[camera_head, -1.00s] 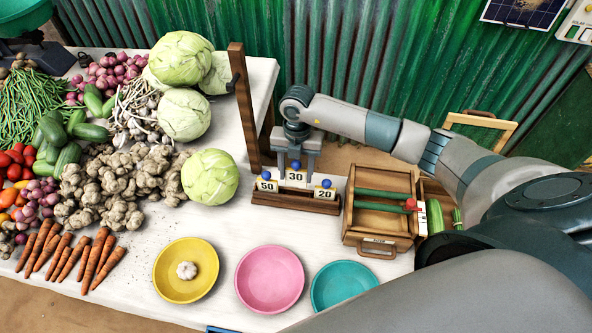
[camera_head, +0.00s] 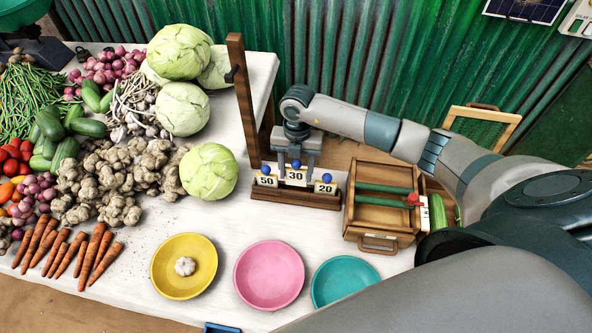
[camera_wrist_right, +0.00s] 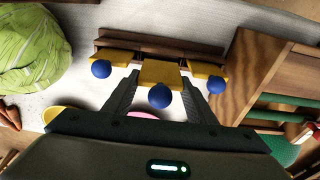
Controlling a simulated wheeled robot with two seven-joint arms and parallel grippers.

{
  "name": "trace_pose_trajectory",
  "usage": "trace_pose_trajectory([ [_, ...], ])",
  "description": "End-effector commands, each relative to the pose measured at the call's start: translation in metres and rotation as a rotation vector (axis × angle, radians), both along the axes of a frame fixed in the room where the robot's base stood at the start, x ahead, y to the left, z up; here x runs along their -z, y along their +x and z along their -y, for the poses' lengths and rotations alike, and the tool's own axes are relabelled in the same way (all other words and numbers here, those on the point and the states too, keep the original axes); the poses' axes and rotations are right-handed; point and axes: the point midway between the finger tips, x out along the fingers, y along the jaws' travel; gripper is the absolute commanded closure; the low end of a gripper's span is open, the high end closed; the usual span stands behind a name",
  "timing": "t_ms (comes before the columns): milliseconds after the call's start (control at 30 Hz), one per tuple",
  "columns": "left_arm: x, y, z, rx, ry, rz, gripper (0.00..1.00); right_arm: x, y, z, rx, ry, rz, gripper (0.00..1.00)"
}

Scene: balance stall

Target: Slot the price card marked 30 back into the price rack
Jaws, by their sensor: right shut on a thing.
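The price card marked 30 (camera_head: 296,175) is in my right gripper (camera_head: 296,165), whose two fingers are shut on it. It is upright with a blue knob on top, between the card marked 50 (camera_head: 266,181) and the card marked 20 (camera_head: 325,188). The brown price rack (camera_head: 290,196) is under the cards. In the right wrist view the held card (camera_wrist_right: 160,75) lies between the fingers, close to the rack (camera_wrist_right: 150,45). I cannot tell whether its lower edge is inside the slot. My left gripper is out of view.
A wooden box (camera_head: 376,225) with green rods stands right of the rack. A wooden post (camera_head: 243,105) rises behind it on the left. A cabbage (camera_head: 209,172) lies to the left. Yellow (camera_head: 180,285), pink (camera_head: 270,277) and teal bowls (camera_head: 345,284) stand in front.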

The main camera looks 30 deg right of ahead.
Motion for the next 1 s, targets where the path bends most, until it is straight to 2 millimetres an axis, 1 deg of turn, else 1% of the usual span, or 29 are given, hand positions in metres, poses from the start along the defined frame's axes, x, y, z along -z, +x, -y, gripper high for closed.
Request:
trace_pose_trajectory([
  [567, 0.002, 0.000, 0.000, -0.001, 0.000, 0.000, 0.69, 0.002, 0.000, 0.000, 0.000, 0.000, 0.000, 0.70],
  [1000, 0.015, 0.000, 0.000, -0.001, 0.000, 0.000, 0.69, 0.019, 0.000, 0.000, 0.000, 0.000, 0.000, 0.70],
])
